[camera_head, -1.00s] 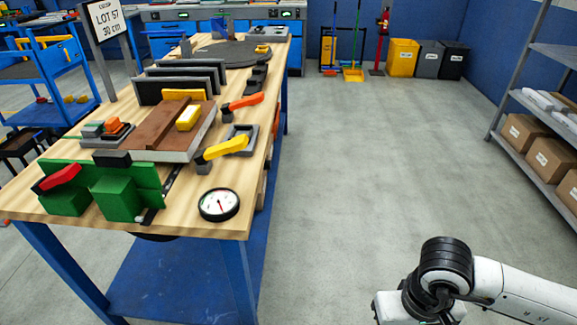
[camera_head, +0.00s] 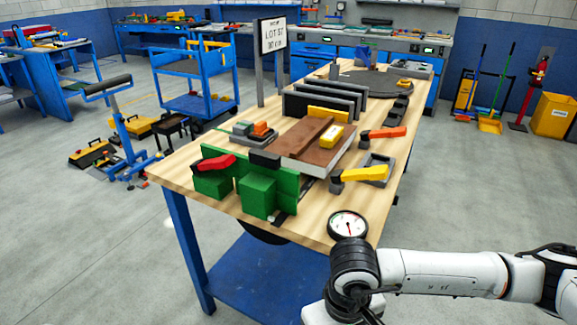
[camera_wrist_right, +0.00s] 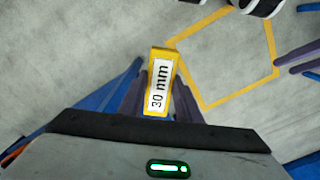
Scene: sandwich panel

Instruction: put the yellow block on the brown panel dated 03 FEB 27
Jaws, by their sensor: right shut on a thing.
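In the right wrist view a yellow block (camera_wrist_right: 161,80) with a white "30 mm" label sits between the dark fingers of my right gripper (camera_wrist_right: 160,92), which is shut on it, above the floor. In the head view my right arm shows at the lower right, but its gripper is out of frame. A brown panel (camera_head: 293,138) lies on the workbench, with a raised brown strip and another small yellow block (camera_head: 331,136) on it. No date on it is readable. My left gripper is not in view.
Dark upright plates (camera_head: 320,104) stand behind the panel. A green fixture (camera_head: 257,195), a dial gauge (camera_head: 348,225), and orange (camera_head: 385,133) and yellow (camera_head: 364,174) levers surround it.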

